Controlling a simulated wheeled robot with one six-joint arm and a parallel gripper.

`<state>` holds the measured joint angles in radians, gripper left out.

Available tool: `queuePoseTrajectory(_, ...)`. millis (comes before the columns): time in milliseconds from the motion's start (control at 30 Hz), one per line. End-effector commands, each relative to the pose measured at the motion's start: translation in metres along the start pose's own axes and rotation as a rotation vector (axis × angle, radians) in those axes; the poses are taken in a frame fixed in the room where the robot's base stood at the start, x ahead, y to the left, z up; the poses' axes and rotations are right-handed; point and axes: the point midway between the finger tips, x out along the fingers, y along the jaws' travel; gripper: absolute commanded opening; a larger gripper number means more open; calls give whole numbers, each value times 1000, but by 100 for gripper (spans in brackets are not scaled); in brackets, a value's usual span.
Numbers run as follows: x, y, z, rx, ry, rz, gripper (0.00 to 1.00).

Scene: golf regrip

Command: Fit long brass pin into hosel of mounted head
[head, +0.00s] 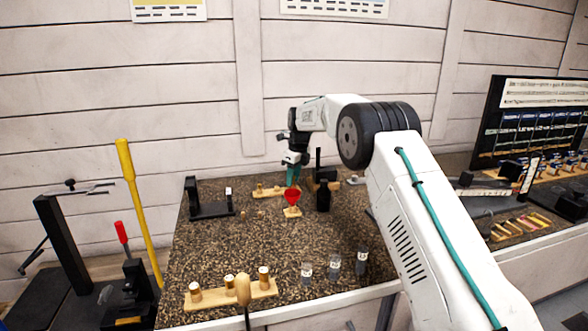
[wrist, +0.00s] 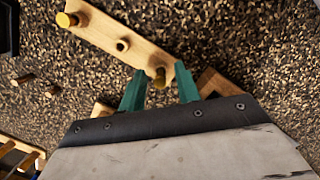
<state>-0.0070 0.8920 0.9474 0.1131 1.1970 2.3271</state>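My gripper (wrist: 160,82) has teal fingers spread apart, with a gap between them. It also shows in the head view (head: 293,176), low over the back of the bench. In the wrist view, a wooden pin block (wrist: 98,28) reaches up to the fingertips. A brass pin (wrist: 159,77) at its near end stands in line with the finger gap; I cannot tell whether a finger touches it. A shorter pin (wrist: 122,45) and a wider pin (wrist: 67,19) stand further along the block. I cannot make out the mounted head or its hosel clearly.
Another wooden block (head: 215,298) with brass pieces and small bottles (head: 334,264) line the front edge. A black stand (head: 211,210) is at left. The bench's middle (head: 250,245) is clear.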

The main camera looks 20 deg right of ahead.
Motion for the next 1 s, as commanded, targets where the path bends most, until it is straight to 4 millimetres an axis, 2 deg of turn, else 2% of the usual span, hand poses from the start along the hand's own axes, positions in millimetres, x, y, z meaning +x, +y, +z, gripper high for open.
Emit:
queuePoseTrajectory(333,5,-1,-1,0,0,0,33)
queuePoseTrajectory(433,5,-1,-1,0,0,0,5)
queuePoseTrajectory(467,5,-1,-1,0,0,0,0)
queuePoseTrajectory(533,5,-1,-1,1,0,0,0)
queuePoseTrajectory(567,5,-1,-1,1,0,0,10)
queuePoseTrajectory(600,5,-1,-1,1,0,0,0)
queuePoseTrajectory(1000,0,-1,0,0,0,0,0)
